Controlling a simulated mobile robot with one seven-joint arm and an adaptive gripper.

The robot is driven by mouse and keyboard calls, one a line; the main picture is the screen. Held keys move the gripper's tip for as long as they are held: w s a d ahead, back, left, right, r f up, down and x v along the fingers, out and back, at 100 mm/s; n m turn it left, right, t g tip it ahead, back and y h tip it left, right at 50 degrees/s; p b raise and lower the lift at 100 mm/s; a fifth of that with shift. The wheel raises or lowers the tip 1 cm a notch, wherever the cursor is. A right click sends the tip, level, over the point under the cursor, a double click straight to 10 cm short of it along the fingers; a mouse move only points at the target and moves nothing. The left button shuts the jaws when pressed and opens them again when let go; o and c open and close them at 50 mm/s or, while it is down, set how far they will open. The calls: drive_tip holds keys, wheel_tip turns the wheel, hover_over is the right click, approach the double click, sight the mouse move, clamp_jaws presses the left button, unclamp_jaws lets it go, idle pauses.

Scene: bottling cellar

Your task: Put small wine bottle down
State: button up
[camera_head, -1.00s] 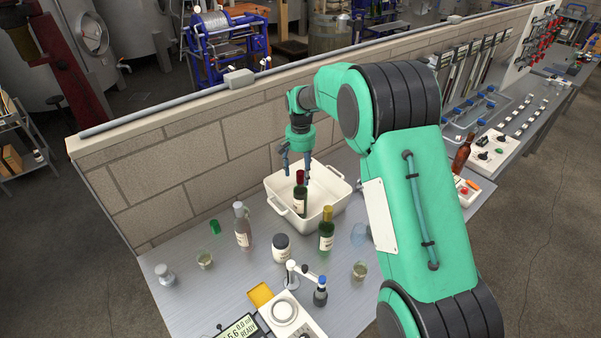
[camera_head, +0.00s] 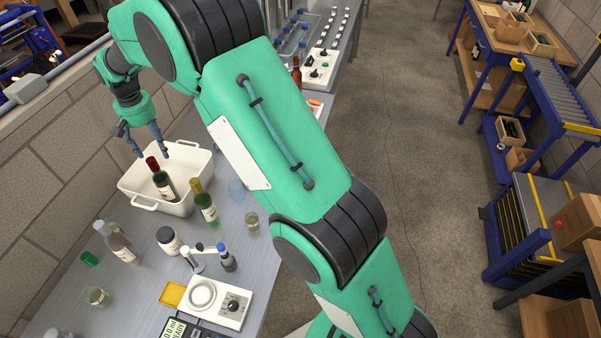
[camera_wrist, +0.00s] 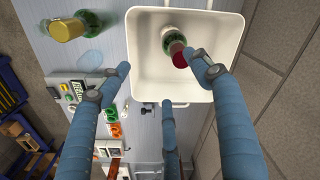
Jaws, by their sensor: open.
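The small wine bottle (camera_head: 163,182), dark green with a red top and a pale label, stands in the white tub (camera_head: 196,161). It also shows from above in the wrist view (camera_wrist: 173,42), inside the tub (camera_wrist: 205,85). My gripper (camera_head: 148,150) is open and empty above the tub. Its blue fingers are spread above and to the side of the bottle's red cap. In the wrist view one finger overlaps the edge of the cap, and I cannot tell from that whether they touch.
A gold-topped green bottle (camera_head: 204,206) stands just outside the tub. A clear bottle (camera_head: 118,243), a dark jar (camera_head: 168,239), glasses and a small white device (camera_head: 214,301) crowd the bench. A block wall (camera_head: 62,150) runs behind the tub.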

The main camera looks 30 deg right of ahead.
drive_tip(key=s+d+r+t, duration=0.3)
drive_tip(key=s+d+r, duration=1.3)
drive_tip(key=s+r, duration=0.45)
drive_tip(key=s+d+t, duration=0.1)
drive_tip(key=s+d, duration=0.4)
drive_tip(key=s, duration=0.9)
drive_tip(key=s+d+t, duration=0.1)
drive_tip(key=s+d, duration=0.4)
drive_tip(key=s, duration=0.9)
drive_tip(key=shift+d, duration=0.2)
drive_tip(key=shift+f, duration=0.1)
drive_tip(key=shift+f+b, duration=1.25)
drive_tip(key=shift+b, duration=0.15)
wheel_tip(320, 180, down, 12)
drive_tip(key=b, duration=1.2)
